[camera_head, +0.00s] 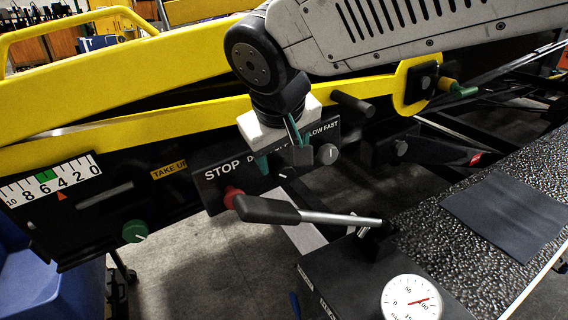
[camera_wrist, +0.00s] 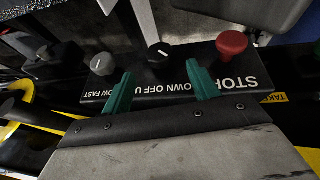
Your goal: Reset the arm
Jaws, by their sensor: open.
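My gripper (camera_head: 280,148) hangs from the grey arm over the sloping black control panel (camera_head: 211,177). Its two green fingers are apart with nothing between them. In the wrist view my gripper (camera_wrist: 160,82) points at the panel, where the lettering appears upside down. The black DOWN/OFF selector knob (camera_wrist: 158,54) lies just beyond the gap between the fingertips. The grey SLOW/FAST knob (camera_wrist: 103,65) is to its left and the red STOP button (camera_wrist: 232,43) to its right. The red button also shows in the head view (camera_head: 232,197). Contact with the panel cannot be told.
A lever with a black handle (camera_head: 266,210) stands in front of the panel. A round gauge (camera_head: 411,300) is at the bottom. A yellow rail (camera_head: 180,118) runs behind the gripper. A green knob (camera_head: 135,231) and a scale (camera_head: 50,181) are at left. The belt (camera_head: 470,270) is at right.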

